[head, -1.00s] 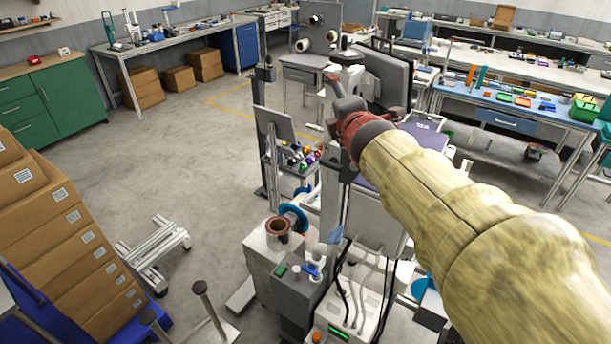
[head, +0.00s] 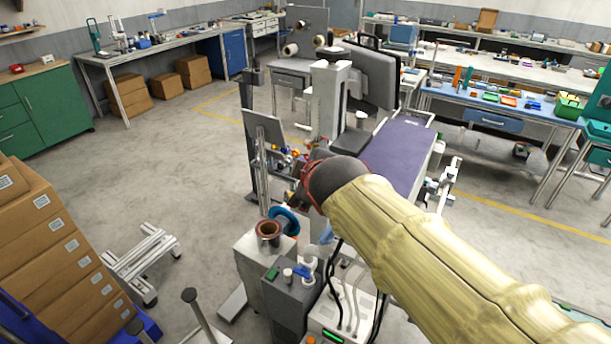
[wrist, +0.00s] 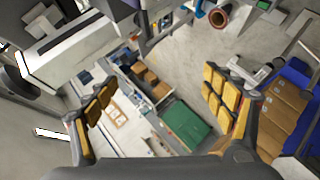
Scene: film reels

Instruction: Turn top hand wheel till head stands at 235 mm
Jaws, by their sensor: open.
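The machine's upright column (head: 330,100) has a pale block and a small dark part on top (head: 335,52) in the head view. I cannot clearly make out a hand wheel there, nor any scale reading. A blue ring-shaped part (head: 284,221) sits lower down beside a copper-coloured cup (head: 268,230); I cannot tell whether it is a wheel. My gripper is largely hidden behind my wrist in the head view, in front of the column's lower part. In the wrist view my gripper (wrist: 158,82) is open, its yellow-padded fingers wide apart with nothing between them.
A grey cabinet (head: 290,300) stands below. Stacked cardboard boxes (head: 40,250) and a metal frame (head: 140,260) are at left. The floor (head: 170,170) beyond them is clear.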

